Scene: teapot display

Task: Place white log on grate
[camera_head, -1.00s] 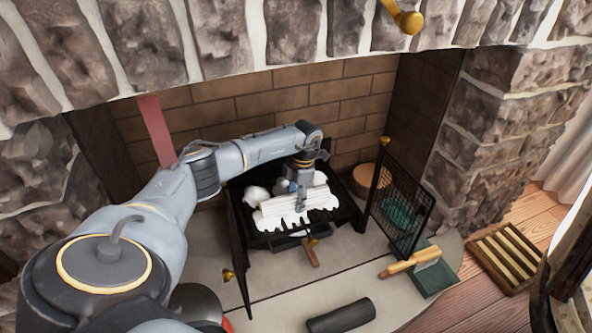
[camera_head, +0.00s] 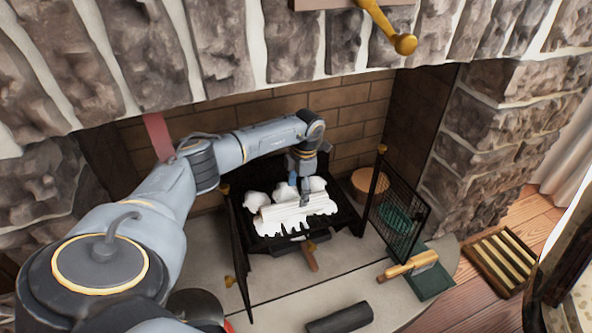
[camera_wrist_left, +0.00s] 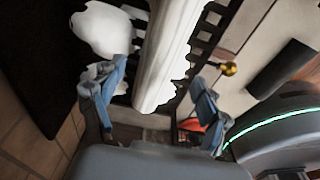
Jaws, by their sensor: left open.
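The white log (camera_head: 287,211) lies across the dark grate (camera_head: 335,222) in the fireplace, over a jagged white mass at the front of the grate. In the left wrist view the log (camera_wrist_left: 166,50) runs lengthwise between the fingers. My left gripper (camera_head: 304,192) is over the log in the head view. Its fingers are spread apart in the left wrist view (camera_wrist_left: 155,100), one to each side of the log's near end, and I see no grip on it. Whether a finger touches the log cannot be told. My right gripper is not in view.
White lumps (camera_head: 257,200) sit behind the log. Mesh doors stand open at both sides, the right one (camera_head: 400,212) beside a round wooden piece (camera_head: 369,183). A dark log (camera_head: 340,318) lies on the hearth.

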